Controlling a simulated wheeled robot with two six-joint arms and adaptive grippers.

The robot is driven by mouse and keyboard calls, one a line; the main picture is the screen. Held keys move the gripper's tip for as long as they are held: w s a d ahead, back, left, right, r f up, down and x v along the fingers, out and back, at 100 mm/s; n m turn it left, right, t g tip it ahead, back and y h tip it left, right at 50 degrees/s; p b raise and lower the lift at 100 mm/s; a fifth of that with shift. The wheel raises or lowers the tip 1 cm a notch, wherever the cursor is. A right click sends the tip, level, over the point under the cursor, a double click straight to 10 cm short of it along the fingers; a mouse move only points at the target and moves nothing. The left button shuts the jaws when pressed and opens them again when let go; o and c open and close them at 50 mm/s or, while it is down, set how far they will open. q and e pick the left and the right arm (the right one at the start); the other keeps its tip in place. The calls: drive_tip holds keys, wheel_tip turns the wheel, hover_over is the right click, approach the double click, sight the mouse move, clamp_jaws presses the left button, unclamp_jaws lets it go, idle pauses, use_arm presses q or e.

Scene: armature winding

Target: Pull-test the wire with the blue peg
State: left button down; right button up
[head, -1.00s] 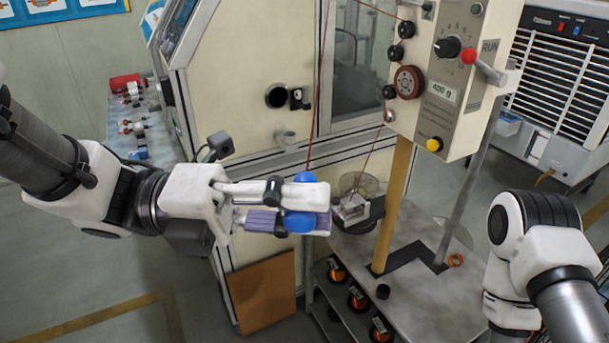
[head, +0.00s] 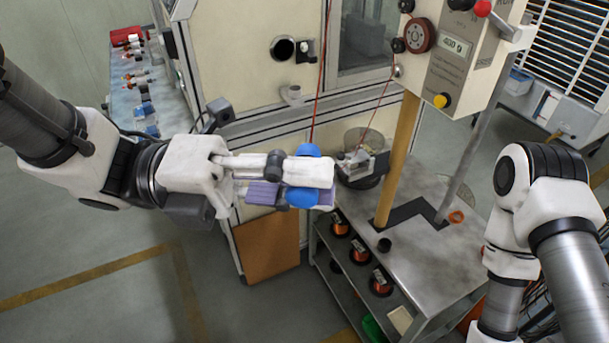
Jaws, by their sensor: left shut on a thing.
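My left gripper (head: 312,182) is shut on the blue peg (head: 303,197), whose blue ends show above and below the white finger. The dark red wire (head: 318,100) runs down from the top of the picture to the peg. Another stretch of wire (head: 376,120) slants from the tension unit's small rollers towards the clamp-like fixture (head: 362,163) on the metal bench. My right arm stands at the right edge, and its gripper is out of view.
The tension unit (head: 462,75), with a dial, display and yellow button, stands on a tan post (head: 398,160). The metal bench (head: 430,250) has copper spools (head: 381,283) on its lower shelf. A side table (head: 125,90) with small parts stands at the far left.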

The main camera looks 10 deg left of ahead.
use_arm(q)
drive_tip(key=w+r, duration=0.2)
drive_tip(key=w, duration=0.7)
drive_tip(key=shift+w, duration=0.4)
drive_tip(key=shift+s, duration=0.1)
idle(1.3)
